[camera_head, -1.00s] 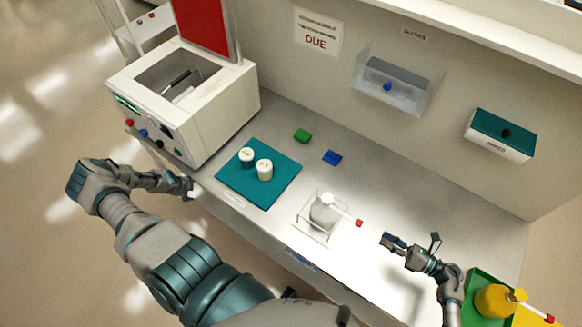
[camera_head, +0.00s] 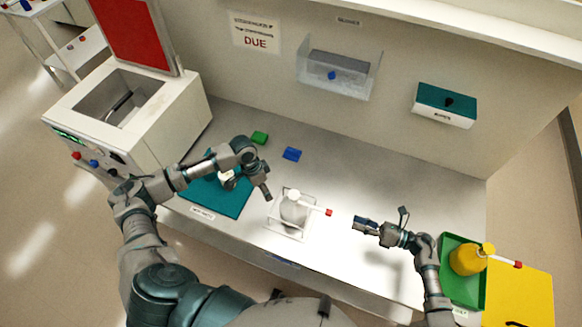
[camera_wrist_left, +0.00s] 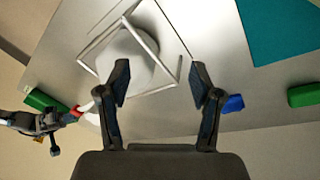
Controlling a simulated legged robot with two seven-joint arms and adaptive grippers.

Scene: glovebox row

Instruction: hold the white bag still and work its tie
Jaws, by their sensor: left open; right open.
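The white bag (camera_head: 293,212) is a pale rounded body with a narrow neck, upright in a thin wire frame (camera_head: 273,228). Its tie shows as a white strip with a red end (camera_head: 328,212), pointing right. My left gripper (camera_head: 266,195) is above and just left of the bag, open and empty. In the left wrist view the open fingers (camera_wrist_left: 160,75) point toward the bag (camera_wrist_left: 125,62), with no visible contact. My right gripper (camera_head: 360,223) is open and empty, right of the red end and apart from it.
A teal mat (camera_head: 225,207) with white pots lies left, partly hidden by my left arm. Green (camera_head: 259,137) and blue (camera_head: 291,154) blocks lie behind. A green tray (camera_head: 447,247) with a yellow bottle (camera_head: 467,260) is at right. A white machine (camera_head: 165,125) stands left.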

